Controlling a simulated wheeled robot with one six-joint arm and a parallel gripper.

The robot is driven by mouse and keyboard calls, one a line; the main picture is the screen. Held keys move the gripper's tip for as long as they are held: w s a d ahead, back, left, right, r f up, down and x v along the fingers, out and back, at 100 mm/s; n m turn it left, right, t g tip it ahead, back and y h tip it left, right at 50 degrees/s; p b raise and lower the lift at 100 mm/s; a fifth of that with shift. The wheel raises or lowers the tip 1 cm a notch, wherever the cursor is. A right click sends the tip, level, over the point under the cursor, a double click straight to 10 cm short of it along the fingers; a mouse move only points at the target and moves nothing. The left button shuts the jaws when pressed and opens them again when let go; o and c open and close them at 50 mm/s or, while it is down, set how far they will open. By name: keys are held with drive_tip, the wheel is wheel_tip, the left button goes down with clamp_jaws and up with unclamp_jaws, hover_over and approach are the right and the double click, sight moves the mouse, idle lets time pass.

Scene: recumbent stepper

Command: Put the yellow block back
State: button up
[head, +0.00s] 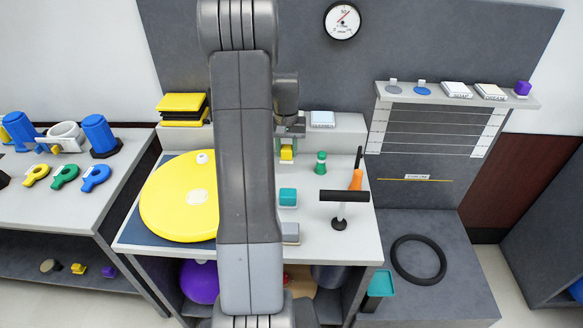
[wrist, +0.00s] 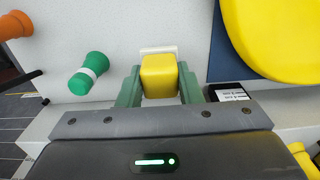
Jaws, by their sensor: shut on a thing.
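The yellow block (head: 287,153) is between the fingers of my gripper (head: 288,145), over the back part of the grey table (head: 335,253). In the wrist view my gripper (wrist: 160,88) has its green fingers shut on the sides of the yellow block (wrist: 159,76). A white strip (wrist: 158,49) shows just past the block and is partly hidden by it. I cannot tell whether the block touches the surface below.
A green and white peg (head: 320,163) stands right of my gripper. A teal block (head: 288,196) and a grey block (head: 290,233) lie nearer the front. A large yellow disc (head: 175,205) is at left, a black T-handle (head: 343,197) at right. A raised ledge (head: 345,127) runs behind.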

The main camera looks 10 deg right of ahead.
sight(286, 147)
drive_tip(key=shift+f, duration=3.2)
drive_tip(key=o, duration=1.1)
wheel_tip(286, 147, up, 12)
drive_tip(key=shift+r, duration=0.2)
